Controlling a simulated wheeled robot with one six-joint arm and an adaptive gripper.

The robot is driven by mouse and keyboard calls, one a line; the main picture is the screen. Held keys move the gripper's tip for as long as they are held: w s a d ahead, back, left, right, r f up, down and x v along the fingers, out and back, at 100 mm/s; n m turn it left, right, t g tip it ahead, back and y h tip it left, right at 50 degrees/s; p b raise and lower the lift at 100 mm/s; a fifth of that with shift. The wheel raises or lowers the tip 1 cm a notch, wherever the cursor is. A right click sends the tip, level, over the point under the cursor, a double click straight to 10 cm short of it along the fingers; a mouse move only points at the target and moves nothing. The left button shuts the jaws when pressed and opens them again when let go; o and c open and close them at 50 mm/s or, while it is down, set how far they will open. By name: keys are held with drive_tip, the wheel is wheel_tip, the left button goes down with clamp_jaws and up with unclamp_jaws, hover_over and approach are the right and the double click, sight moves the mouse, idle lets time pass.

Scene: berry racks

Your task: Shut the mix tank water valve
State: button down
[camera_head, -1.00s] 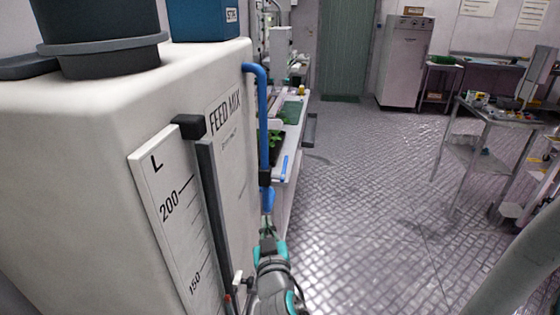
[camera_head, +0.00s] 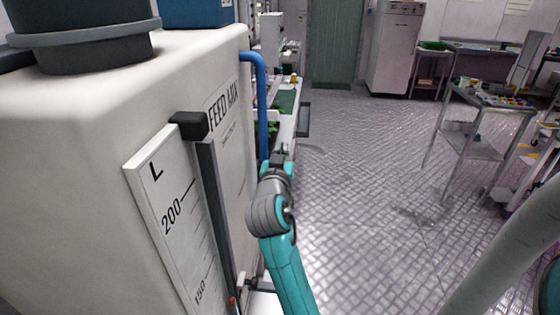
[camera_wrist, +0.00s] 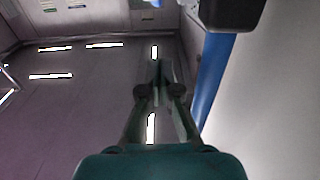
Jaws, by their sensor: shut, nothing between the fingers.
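The white feed mix tank (camera_head: 90,130) fills the left of the head view. A blue water pipe (camera_head: 261,100) comes out of its upper edge and runs down its far side. The pipe also shows in the wrist view (camera_wrist: 211,78), to the right of my gripper. My gripper (camera_wrist: 158,70) is shut and empty, apart from the pipe in that picture. In the head view my gripper (camera_head: 281,150) is small, just right of the pipe. The pipe's lower part and any valve handle there are hidden behind my arm. A dark block (camera_wrist: 232,12) sits by the pipe at the wrist view's top.
A level scale (camera_head: 170,215) with a dark upright tube (camera_head: 213,200) is on the tank's front. A bench with green trays (camera_head: 286,100) stands beyond the pipe. A metal trolley (camera_head: 485,105) stands at right. The floor (camera_head: 360,180) between is clear.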

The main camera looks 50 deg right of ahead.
drive_tip(key=x, duration=0.3)
drive_tip(key=shift+d, duration=0.1)
wheel_tip(320, 180, down, 3)
drive_tip(key=shift+w+d+r, duration=0.15)
drive_tip(key=shift+r, duration=0.05)
drive_tip(key=shift+w+d+f, duration=0.1)
drive_tip(key=shift+d+f, duration=0.05)
drive_tip(key=shift+f, duration=0.5)
drive_tip(key=shift+w+d+f+g+y, duration=0.15)
drive_tip(key=shift+d+g+y, duration=0.2)
drive_tip(key=shift+y, duration=0.45)
drive_tip(key=shift+w+d+f+y, duration=0.1)
drive_tip(key=shift+f+y, duration=0.2)
drive_tip(key=shift+f, duration=0.1)
drive_tip(key=shift+r, duration=0.1)
